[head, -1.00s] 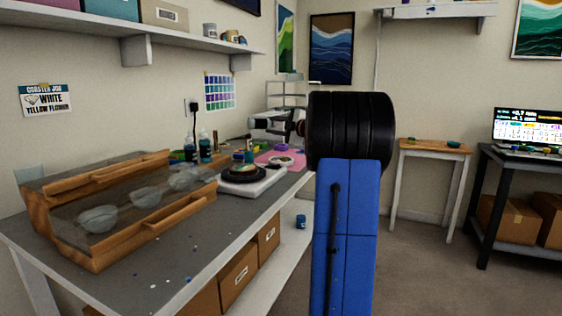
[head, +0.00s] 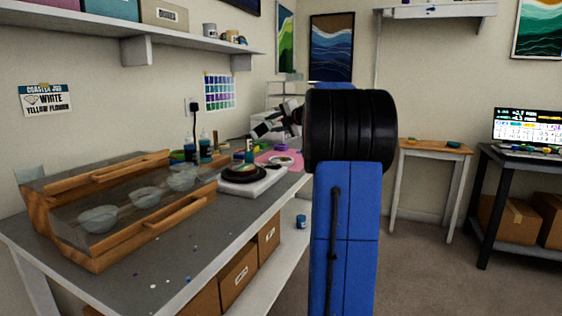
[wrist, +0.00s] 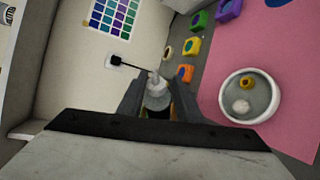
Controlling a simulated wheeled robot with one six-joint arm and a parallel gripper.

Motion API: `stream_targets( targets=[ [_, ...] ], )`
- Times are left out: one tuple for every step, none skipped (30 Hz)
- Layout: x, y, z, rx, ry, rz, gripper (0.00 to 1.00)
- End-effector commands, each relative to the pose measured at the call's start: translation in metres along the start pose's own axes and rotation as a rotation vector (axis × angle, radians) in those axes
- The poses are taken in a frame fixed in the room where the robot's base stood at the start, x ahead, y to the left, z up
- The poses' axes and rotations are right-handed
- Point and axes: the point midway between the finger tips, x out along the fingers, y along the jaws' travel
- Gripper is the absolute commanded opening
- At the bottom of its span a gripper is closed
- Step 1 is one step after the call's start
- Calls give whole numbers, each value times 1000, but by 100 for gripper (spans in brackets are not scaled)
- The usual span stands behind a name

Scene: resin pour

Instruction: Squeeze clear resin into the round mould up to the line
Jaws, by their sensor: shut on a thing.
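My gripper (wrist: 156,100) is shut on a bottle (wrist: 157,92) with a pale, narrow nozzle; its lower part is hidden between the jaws. In the head view my gripper (head: 262,130) is above the back of the bench, slanting down to the left. The round mould (wrist: 226,101) is a white-rimmed dish on the pink mat, right of my gripper in the wrist view. A small yellow piece and a white lump lie in it. The mould also shows small in the head view (head: 281,161). I cannot make out the fill line or any falling resin.
Small coloured moulds (wrist: 192,46) stand beside the pink mat (wrist: 270,50). On the bench (head: 150,262) are a clear-covered wooden box (head: 105,258) with several bowls, and a dark turntable (head: 243,174) on a white base. Dark bottles (head: 205,148) stand behind.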

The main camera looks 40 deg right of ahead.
Motion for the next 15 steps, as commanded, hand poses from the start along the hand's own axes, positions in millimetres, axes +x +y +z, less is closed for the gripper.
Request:
stream_targets(
  targets=[
    [-1,4,0,-59,-10,-21,16],
    [-1,5,0,-91,-16,-34,16],
    [-2,6,1,-131,-24,-51,16],
    [-2,6,1,-157,-28,-62,16],
    [-2,6,1,-179,-31,-73,16],
    [-2,6,1,-201,-35,-82,16],
    [-2,6,1,-214,-37,-88,16],
    [-2,6,2,-223,-39,-92,16],
    [-2,6,2,-230,-41,-95,16],
    [-2,6,2,-232,-41,-96,16],
    [-2,6,2,-233,-41,-96,16],
    [-2,6,2,-232,-41,-96,16],
    [-2,6,2,-231,-41,-96,16],
    [-2,6,2,-231,-41,-96,16],
    [-2,6,2,-231,-41,-96,16]
  ],
)
